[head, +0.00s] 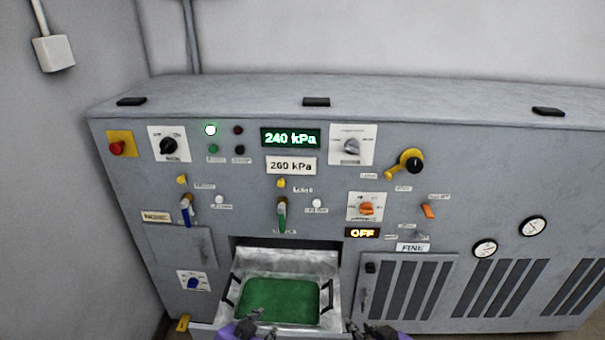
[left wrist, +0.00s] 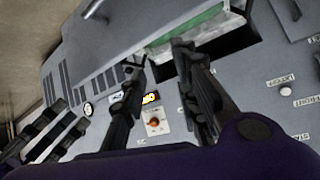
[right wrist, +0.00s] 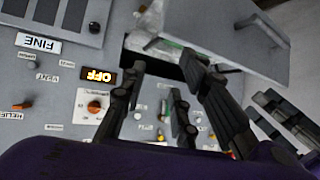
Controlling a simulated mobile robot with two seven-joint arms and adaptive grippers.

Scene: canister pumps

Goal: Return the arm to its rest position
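My left gripper (head: 261,322) shows at the bottom of the head view, in front of the open drawer (head: 333,262) with the green bottom. In the left wrist view its two fingers (left wrist: 160,58) stand apart with nothing between them. My right gripper (head: 368,329) shows at the bottom edge, just right of the drawer's front corner. In the right wrist view its fingers (right wrist: 160,72) are also apart and empty. Both grippers are low in front of the grey cabinet (head: 400,100). Most of both arms is out of the head view.
The drawer juts out of the cabinet front, close to both grippers. Above it are a lit 240 kPa display (head: 291,138), a green-handled lever (head: 281,215), an orange knob (head: 366,208) and a lit OFF display (head: 362,233). A wall stands at left.

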